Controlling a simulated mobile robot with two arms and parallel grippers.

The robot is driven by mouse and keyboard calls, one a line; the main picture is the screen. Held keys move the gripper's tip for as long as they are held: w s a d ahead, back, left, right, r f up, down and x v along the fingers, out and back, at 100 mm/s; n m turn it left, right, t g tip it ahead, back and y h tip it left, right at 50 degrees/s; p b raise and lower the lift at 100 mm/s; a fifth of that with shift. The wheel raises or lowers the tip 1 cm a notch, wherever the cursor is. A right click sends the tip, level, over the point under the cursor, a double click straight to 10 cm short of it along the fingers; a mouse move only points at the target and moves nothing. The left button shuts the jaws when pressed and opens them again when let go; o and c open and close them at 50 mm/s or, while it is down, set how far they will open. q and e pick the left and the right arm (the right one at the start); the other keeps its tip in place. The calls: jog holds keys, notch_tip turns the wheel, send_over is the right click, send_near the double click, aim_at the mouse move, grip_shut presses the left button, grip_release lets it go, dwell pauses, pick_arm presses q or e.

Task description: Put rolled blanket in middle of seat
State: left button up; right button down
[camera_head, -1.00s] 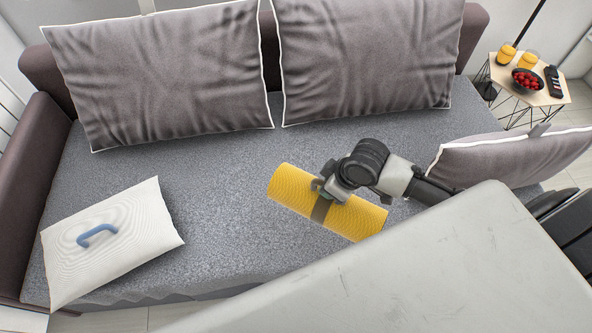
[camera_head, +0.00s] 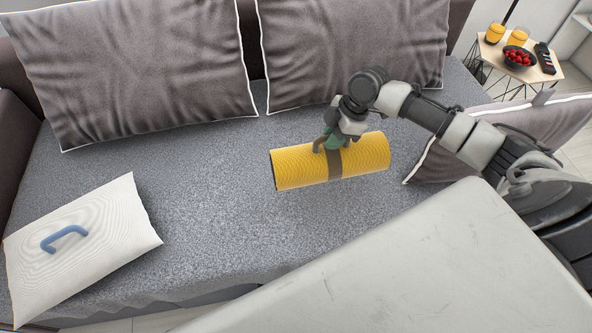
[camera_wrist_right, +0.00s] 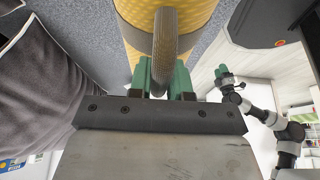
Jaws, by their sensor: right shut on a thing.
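The rolled blanket (camera_head: 300,167) is a yellow roll with a grey-brown band and a loop handle. It lies nearly level over the middle of the seat (camera_head: 215,215), and I cannot tell whether it touches the seat. My right gripper (camera_head: 329,143) is shut on the blanket's handle from above. In the right wrist view the green fingers (camera_wrist_right: 165,78) close around the loop handle, with the yellow roll (camera_wrist_right: 185,12) beyond. My left gripper (camera_wrist_right: 222,72) shows small in that view, and its jaws are too small to read.
Two large grey cushions (camera_head: 130,65) lean on the sofa back. A white cushion (camera_head: 85,245) with a blue handle lies at the seat's left end. Another grey cushion (camera_head: 480,130) is at the right, behind my arm. A side table (camera_head: 490,57) holds a berry bowl (camera_head: 518,58).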

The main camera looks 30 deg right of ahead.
aim_at(300, 170)
jog(key=a+f, duration=0.2)
jog(key=a, duration=0.1)
jog(key=s+a+f, duration=0.1)
jog(key=a, duration=0.2)
jog(key=a+f+b, duration=0.1)
jog(key=a+f, duration=0.1)
jog(key=a, duration=0.1)
jog(key=shift+s+a+f, duration=0.15)
jog(key=shift+a+f, duration=0.05)
jog(key=shift+f, duration=0.15)
notch_tip(300, 170, down, 3)
jog(key=shift+f+b, duration=0.1)
jog(key=shift+b, duration=0.45)
pick_arm(q)
notch_tip(300, 170, up, 7)
jog(key=w, duration=0.2)
pick_arm(e)
jog(key=shift+f, duration=0.35)
pick_arm(q)
jog(key=shift+d, duration=0.1)
jog(key=shift+r, duration=0.1)
pick_arm(e)
jog(key=c, duration=1.1)
grip_release()
jog(key=shift+f, duration=0.1)
jog(key=shift+o, duration=0.2)
